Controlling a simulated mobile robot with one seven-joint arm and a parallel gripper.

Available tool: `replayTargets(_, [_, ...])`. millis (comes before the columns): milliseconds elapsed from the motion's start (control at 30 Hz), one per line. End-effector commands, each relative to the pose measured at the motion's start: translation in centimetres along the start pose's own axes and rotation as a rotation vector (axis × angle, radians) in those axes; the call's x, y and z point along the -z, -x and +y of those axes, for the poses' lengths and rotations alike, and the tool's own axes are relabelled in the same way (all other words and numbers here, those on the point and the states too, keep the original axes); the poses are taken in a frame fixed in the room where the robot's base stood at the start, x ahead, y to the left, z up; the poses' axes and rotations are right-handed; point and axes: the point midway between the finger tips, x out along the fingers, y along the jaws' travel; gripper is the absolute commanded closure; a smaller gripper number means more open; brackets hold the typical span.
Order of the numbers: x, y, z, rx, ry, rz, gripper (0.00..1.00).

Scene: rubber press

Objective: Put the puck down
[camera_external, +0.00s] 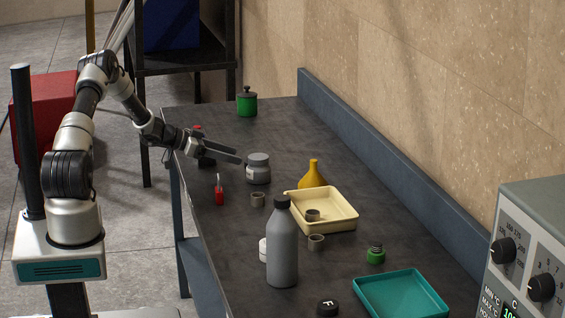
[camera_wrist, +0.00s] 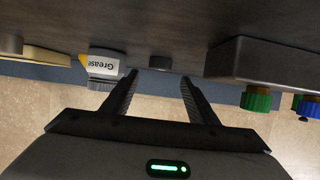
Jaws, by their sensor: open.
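My gripper (camera_external: 239,155) is open, held out low over the far left part of the dark bench. In the wrist view its two fingers (camera_wrist: 158,73) stand apart with nothing between them. A small dark round piece (camera_wrist: 160,63), which looks like the puck, stands on the bench past the fingertips, apart from them. I cannot make it out in the external view. A grey jar (camera_external: 258,169) stands just right of the fingertips; its "Grease" label shows in the wrist view (camera_wrist: 102,68), which is upside down.
A dark block (camera_wrist: 265,60) with coloured caps is close beside my gripper. Small grey cups (camera_external: 257,200), a yellow bottle (camera_external: 313,174), a cream tray (camera_external: 342,222), a grey bottle (camera_external: 282,248) and a teal tray (camera_external: 400,295) stand nearer. A green jar (camera_external: 246,104) is farther back.

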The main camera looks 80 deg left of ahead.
Motion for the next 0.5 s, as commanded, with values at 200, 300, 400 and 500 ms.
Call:
replayTargets(200, [0.1,4.4,0.0,0.001,-0.001,0.0,0.47])
replayTargets(300, [0.0,5.5,0.0,0.0,-0.001,-0.001,0.47])
replayTargets(400, [0.0,6.2,0.1,-0.001,-0.001,0.0,0.47])
replayTargets(500, [0.0,6.4,0.1,-0.001,-0.001,0.001,0.47])
